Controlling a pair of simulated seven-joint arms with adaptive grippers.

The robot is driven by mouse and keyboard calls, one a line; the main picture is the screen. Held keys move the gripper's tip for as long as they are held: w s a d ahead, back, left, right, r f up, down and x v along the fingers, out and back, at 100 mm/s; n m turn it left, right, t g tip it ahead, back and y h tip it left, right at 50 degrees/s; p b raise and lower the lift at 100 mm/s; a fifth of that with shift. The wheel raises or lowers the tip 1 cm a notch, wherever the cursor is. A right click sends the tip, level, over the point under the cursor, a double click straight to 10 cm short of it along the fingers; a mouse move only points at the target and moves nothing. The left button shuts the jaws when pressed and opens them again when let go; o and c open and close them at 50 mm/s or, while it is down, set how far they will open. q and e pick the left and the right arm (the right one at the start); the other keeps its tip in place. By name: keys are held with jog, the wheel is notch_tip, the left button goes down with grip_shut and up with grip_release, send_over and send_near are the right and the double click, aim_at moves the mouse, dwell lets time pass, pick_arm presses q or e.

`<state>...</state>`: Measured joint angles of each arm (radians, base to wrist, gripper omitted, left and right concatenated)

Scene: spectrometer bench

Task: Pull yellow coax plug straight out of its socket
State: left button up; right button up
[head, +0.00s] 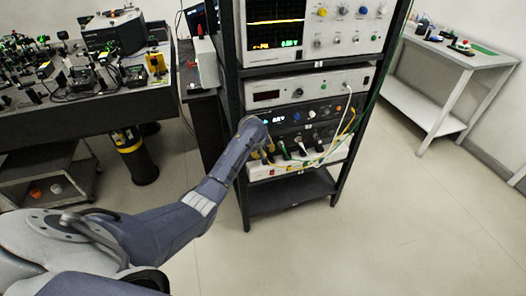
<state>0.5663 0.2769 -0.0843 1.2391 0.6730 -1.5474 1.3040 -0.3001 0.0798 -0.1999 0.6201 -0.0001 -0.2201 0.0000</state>
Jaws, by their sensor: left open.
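A yellow coax cable (347,130) hangs in a loop across the front of the lower instruments in the black rack (241,190). Its plug and socket are too small to make out, and my left wrist may hide them. My left arm comes in from the lower left, and my left gripper (268,149) is at the left part of the rack's lower panels, close to the cables. It is open; its fingers are small and mostly hidden by the wrist. My right gripper is out of view.
Green and white cables (348,97) hang beside the yellow one. An oscilloscope (315,30) stands higher in the rack. An optical bench (100,105) is at the left, and a white side table (455,55) is at the right. The floor right of the rack is clear.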

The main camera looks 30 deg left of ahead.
pick_arm(q)
jog(key=shift+w+f, duration=0.1)
jog(key=shift+f, duration=0.05)
grip_shut()
dwell(0.4)
